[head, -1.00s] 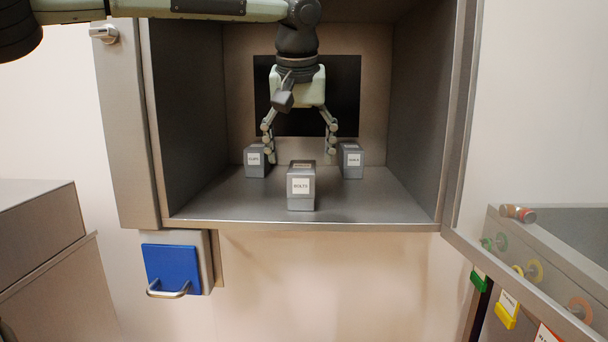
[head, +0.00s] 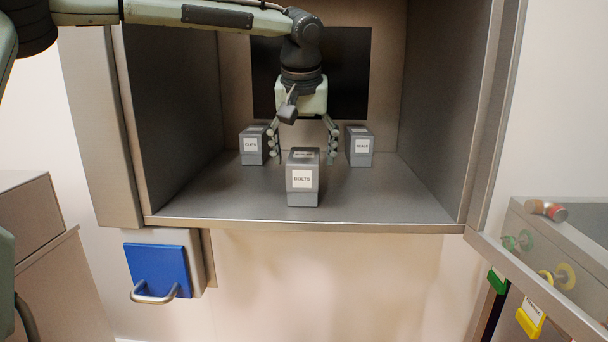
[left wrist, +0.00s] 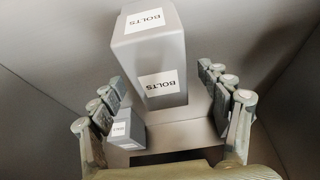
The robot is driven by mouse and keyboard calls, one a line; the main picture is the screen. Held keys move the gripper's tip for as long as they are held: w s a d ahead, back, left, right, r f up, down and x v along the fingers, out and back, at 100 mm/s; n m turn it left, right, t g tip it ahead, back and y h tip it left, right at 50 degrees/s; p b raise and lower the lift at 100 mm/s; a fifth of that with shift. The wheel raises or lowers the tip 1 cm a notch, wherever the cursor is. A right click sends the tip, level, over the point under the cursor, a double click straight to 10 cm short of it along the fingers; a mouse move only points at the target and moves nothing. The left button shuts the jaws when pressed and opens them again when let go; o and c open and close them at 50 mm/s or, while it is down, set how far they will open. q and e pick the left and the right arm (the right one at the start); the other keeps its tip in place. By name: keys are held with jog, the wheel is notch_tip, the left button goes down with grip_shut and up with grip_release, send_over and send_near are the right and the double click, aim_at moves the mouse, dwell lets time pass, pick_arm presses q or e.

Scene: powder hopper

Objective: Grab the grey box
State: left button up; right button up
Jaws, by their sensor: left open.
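Three grey boxes with white labels stand on the floor of an open metal cabinet. The BOLTS box (head: 303,195) is front centre, the CLIPS box (head: 251,158) back left and the SEALS box (head: 360,159) back right. My left gripper (head: 304,143) points down behind the BOLTS box, open and empty, its fingers spread. In the left wrist view the BOLTS box (left wrist: 150,50) appears in the gap between the open fingers (left wrist: 165,93), with no clear contact. Another labelled grey box (left wrist: 126,132) shows beside the left-hand fingers there. My right gripper is not in view.
The cabinet (head: 320,223) has side walls close on both sides and a dark panel (head: 345,75) at the back. A blue panel with a handle (head: 157,270) hangs below left. A sloping rail with coloured tags (head: 530,320) is at right. Bare cabinet floor surrounds the BOLTS box.

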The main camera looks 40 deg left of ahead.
pick_arm(q)
jog(key=shift+x, duration=0.95)
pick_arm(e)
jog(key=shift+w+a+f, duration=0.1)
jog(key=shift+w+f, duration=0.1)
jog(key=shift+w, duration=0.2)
pick_arm(q)
jog(key=shift+f, duration=0.15)
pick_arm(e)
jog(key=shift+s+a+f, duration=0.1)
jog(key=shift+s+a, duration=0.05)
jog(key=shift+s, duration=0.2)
pick_arm(q)
jog(key=c, duration=1.5)
jog(key=shift+o, duration=0.2)
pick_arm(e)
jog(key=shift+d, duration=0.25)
